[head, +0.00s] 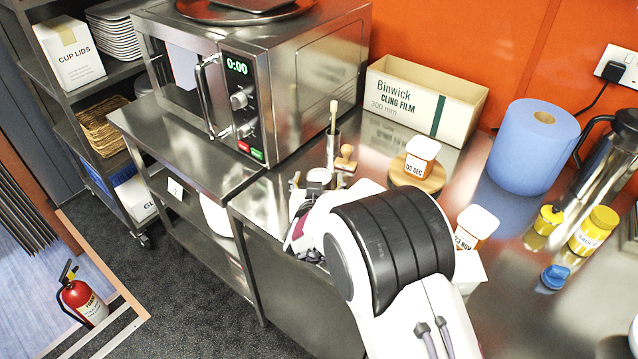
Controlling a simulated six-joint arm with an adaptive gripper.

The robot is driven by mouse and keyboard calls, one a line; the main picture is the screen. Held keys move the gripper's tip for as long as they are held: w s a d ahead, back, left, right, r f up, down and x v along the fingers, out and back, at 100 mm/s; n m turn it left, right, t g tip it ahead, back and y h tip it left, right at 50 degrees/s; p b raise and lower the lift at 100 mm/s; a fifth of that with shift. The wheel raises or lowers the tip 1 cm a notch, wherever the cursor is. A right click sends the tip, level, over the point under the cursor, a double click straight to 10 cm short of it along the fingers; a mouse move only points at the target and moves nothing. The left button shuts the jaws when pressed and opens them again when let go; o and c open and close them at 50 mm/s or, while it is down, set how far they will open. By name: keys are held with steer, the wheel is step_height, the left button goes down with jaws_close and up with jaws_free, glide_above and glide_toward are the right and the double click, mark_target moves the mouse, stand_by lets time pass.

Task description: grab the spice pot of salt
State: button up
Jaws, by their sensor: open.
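A pot with a white lid and a date label (421,158) stands on a round wooden board (418,179) on the steel counter. A second white-lidded pot (475,226) stands nearer, partly hidden by my arm. Both have brownish-orange sides; I read no salt label on either, so I cannot tell which holds salt. My gripper (317,183) is open at the counter's front edge, left of both pots and apart from them. My arm hides much of it, and I see nothing held in it.
A steel microwave (250,80) stands behind left. A cling film box (420,101), blue paper roll (536,147), yellow jars (594,231) and blue cap (555,277) stand on the counter. A wooden stamp (346,157) and a brush in a holder (332,140) are close behind my gripper.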

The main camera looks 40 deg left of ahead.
mark_target(319, 180)
steer(key=c, duration=1.2)
steer(key=shift+r, duration=0.1)
steer(key=shift+r, duration=4.95)
